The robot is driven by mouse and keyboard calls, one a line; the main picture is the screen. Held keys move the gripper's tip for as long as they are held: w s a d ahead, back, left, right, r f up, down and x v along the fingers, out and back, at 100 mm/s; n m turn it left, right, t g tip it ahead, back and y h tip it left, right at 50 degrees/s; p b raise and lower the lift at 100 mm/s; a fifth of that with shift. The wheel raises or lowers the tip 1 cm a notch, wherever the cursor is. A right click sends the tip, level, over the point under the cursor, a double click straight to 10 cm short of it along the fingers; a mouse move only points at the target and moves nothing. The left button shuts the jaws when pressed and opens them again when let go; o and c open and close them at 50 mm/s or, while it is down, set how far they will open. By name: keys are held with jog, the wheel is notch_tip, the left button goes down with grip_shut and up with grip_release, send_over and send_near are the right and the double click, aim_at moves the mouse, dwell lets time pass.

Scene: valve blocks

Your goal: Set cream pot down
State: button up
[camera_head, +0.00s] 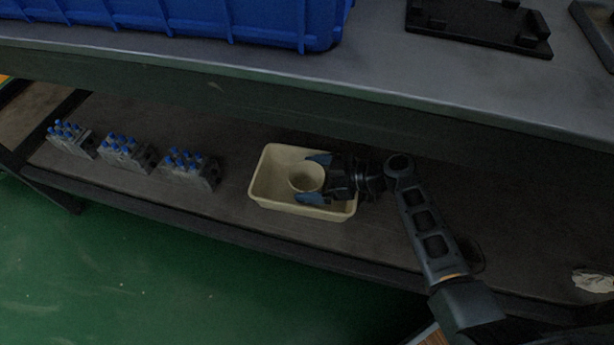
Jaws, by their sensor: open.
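The cream pot (306,177) is a small round cup with an open top. It stands in a cream rectangular tray (272,198) on the lower shelf and looks upright. My gripper (314,178) reaches in from the right with its blue fingers apart, one on the far side of the pot and one on the near side. The jaws are open around the pot. Whether either finger still touches it, and whether its base rests fully on the tray floor, I cannot tell from this view.
Several grey valve blocks with blue caps, such as this one (191,169), stand in a row left of the tray. The upper shelf edge (300,95) overhangs behind. A blue crate (190,18) and a black fixture (478,24) are on top. A crumpled pale item (593,280) lies far right.

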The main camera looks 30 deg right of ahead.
jog(key=p+v, duration=0.2)
jog(key=v, duration=0.8)
jog(key=shift+s+d+r, duration=0.15)
jog(key=shift+s+r, duration=0.05)
jog(key=shift+r, duration=0.05)
jog(key=shift+s, duration=0.1)
